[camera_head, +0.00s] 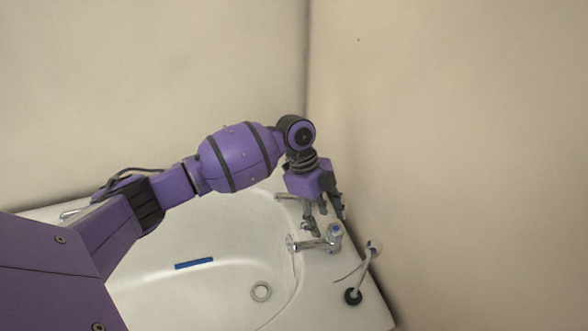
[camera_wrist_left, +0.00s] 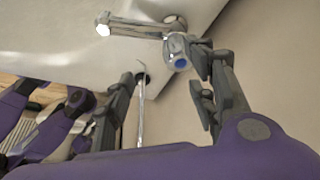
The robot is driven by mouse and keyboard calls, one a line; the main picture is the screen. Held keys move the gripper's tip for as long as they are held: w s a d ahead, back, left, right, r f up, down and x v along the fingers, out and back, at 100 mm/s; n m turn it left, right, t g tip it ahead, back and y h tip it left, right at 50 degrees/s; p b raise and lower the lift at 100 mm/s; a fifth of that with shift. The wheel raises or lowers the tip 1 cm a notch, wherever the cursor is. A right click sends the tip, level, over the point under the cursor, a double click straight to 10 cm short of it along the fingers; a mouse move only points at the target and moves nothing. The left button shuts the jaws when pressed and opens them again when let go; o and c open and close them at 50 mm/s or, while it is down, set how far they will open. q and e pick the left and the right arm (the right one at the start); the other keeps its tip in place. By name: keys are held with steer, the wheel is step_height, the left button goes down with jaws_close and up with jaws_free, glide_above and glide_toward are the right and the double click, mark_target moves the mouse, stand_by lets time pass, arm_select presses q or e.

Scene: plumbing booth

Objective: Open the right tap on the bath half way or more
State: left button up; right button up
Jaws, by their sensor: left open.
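The white bath (camera_head: 150,283) fills the lower middle of the head view. On its right rim stands a chrome tap with a blue-marked top (camera_head: 335,232), its spout pointing left over the basin. The same blue-marked tap shows in the left wrist view (camera_wrist_left: 180,57). A second chrome spout (camera_head: 286,196) shows farther back, partly hidden by my left gripper. My left gripper (camera_head: 325,217) is open and points down just behind and above the blue-marked tap. In the left wrist view its fingers (camera_wrist_left: 166,85) are spread apart with nothing between them gripped.
Beige walls meet in a corner behind the bath, and the right wall is close to the tap rim.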

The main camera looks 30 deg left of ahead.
mark_target(335, 228)
arm_select(q)
steer(key=d+f, duration=0.1)
steer(key=w+d+f, duration=0.1)
steer(key=f, duration=0.1)
steer(key=w+d+f+b, duration=0.1)
steer(key=f, duration=0.1)
steer(key=shift+w, duration=0.1)
arm_select(e)
steer(key=shift+w+f, duration=0.35)
steer(key=shift+f, duration=0.15)
